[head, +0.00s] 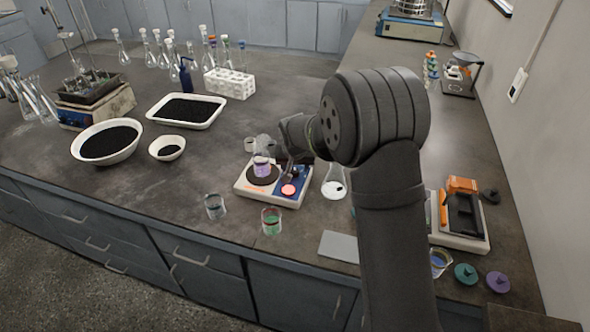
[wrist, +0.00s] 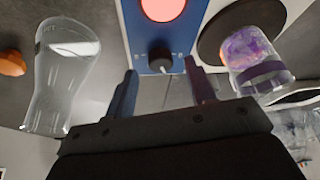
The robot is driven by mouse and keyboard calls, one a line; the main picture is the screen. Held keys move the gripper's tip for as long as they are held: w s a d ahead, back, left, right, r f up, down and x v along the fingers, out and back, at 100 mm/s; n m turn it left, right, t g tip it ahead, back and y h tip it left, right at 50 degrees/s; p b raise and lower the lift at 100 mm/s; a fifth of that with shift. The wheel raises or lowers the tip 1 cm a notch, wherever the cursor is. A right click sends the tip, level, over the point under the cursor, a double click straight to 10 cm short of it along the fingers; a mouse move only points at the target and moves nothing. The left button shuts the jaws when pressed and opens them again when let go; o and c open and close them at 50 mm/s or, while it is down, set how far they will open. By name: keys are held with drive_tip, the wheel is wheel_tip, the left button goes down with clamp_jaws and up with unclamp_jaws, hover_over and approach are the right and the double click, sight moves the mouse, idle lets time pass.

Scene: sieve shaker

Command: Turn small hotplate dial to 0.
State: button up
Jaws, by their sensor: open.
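The small hotplate (head: 245,190) stands on the bench with a round dark plate on its left and a blue control panel on its right. In the wrist view its blue panel (wrist: 143,40) carries a dark dial (wrist: 160,60) with a pale pointer mark; I cannot read the setting. A red-orange lit disc (wrist: 163,8) is on the same panel. A beaker with purple contents (head: 262,165) sits on the plate. My gripper (wrist: 160,88) is open, its two fingers on either side of the dial, apart from it as far as I can see. In the head view my arm partly hides the panel.
An Erlenmeyer flask (head: 334,183) stands close to the hotplate's right, and shows in the wrist view (wrist: 62,75). Two beakers, one clear (head: 215,206) and one green (head: 271,221), stand in front. A grey flat plate (head: 340,246) lies near the front edge.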

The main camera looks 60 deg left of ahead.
drive_tip(key=shift+x, duration=1.2)
drive_tip(key=c, duration=1)
drive_tip(key=shift+o, duration=0.2)
drive_tip(key=shift+n, duration=0.4)
drive_tip(key=n+g, duration=0.1)
drive_tip(key=n, duration=0.1)
drive_tip(key=n+g, duration=0.1)
drive_tip(key=n, duration=0.1)
drive_tip(key=shift+w+y, duration=0.25)
drive_tip(key=shift+y, duration=0.05)
drive_tip(key=shift+w+n+g, duration=0.1)
drive_tip(key=shift+n+g, duration=0.35)
drive_tip(key=shift+n, duration=0.85)
drive_tip(key=shift+w+n+g, duration=0.1)
drive_tip(key=shift+n+g, duration=0.35)
drive_tip(key=shift+n, duration=0.85)
drive_tip(key=o, duration=1)
drive_tip(key=shift+c, duration=0.2)
